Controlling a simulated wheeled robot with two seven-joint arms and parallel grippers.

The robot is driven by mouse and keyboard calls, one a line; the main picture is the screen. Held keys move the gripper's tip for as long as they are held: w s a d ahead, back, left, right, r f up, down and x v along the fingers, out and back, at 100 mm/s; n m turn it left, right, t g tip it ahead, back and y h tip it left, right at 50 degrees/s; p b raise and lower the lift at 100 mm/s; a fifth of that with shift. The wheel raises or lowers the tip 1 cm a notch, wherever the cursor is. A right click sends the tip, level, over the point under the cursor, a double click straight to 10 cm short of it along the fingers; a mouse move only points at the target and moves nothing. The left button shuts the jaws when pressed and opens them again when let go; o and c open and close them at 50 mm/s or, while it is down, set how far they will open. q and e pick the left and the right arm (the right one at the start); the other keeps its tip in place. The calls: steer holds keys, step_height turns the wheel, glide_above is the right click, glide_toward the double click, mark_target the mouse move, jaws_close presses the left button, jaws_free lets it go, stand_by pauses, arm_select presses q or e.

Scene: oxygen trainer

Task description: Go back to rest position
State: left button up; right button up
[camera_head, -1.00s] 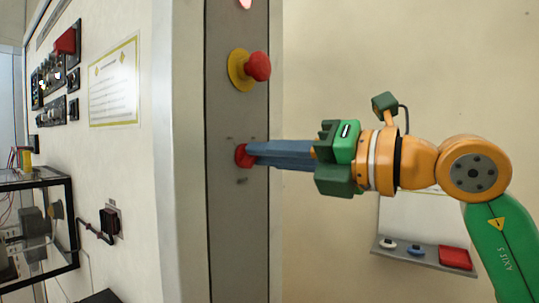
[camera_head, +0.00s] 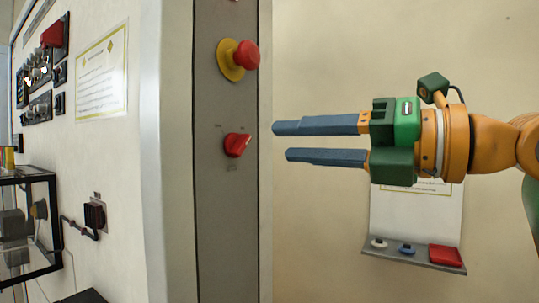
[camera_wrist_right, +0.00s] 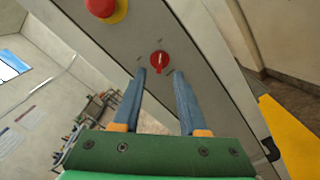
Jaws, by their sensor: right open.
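My right gripper (camera_head: 282,141) is open and empty, with its two blue fingers spread apart, to the right of the grey panel (camera_head: 225,190) in the head view. A red rotary knob (camera_head: 237,145) sits on that panel, tilted, just left of the fingertips and apart from them. In the right wrist view the knob (camera_wrist_right: 159,62) shows beyond the spread fingertips (camera_wrist_right: 158,72). A red mushroom button on a yellow collar (camera_head: 240,59) is above the knob. My left gripper is not in view.
A white cabinet wall with a framed notice (camera_head: 102,75) and a dark switch (camera_head: 95,215) stands at the left. A small shelf (camera_head: 415,255) with a red tray (camera_head: 445,254) hangs below my right arm.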

steer(key=shift+s+d, duration=0.25)
steer(key=shift+d, duration=0.05)
steer(key=shift+a, duration=0.1)
